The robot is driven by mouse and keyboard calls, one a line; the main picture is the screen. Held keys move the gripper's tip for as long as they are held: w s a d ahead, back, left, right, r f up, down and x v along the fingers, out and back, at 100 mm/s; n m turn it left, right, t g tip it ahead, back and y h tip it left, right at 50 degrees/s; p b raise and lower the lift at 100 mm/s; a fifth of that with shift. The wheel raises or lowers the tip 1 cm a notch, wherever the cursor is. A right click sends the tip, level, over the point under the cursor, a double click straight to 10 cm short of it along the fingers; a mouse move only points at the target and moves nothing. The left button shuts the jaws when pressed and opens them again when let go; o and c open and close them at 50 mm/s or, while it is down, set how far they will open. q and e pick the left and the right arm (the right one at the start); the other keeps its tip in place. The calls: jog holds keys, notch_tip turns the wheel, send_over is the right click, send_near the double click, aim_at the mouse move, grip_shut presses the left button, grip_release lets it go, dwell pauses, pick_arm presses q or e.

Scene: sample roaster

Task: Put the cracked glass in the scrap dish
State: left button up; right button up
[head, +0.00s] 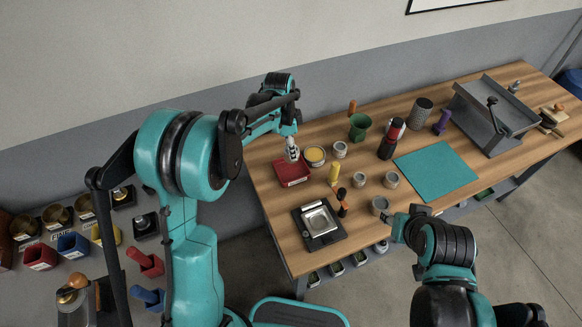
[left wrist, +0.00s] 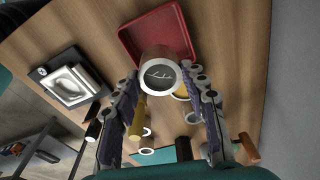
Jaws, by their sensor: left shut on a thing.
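The cracked glass (left wrist: 160,75) is a short round piece with a pale rim and dark crack lines on its face. In the left wrist view it sits between the fingertips of my left gripper (left wrist: 165,88), which is shut on it. The scrap dish is a red square tray (head: 291,178); in the left wrist view it (left wrist: 140,35) lies just beyond the glass. In the head view my left gripper (head: 292,156) is over the dish's back part and hides the glass there. My right gripper (head: 388,222) is by the bench's front edge, close to a grey jar (head: 380,204); its finger gap is unclear.
A yellow-topped tin (head: 315,155) stands just right of the dish, with a yellow-handled tool (head: 333,174) nearby. A black scale (head: 320,224) is in front. Several small jars, a green cup (head: 359,127) and a teal mat (head: 436,172) are farther right.

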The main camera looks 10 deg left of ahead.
pick_arm(q)
notch_tip(320, 180, down, 8)
jog(key=shift+b, duration=1.05)
jog(key=shift+f, duration=0.1)
jog(key=o, duration=1.2)
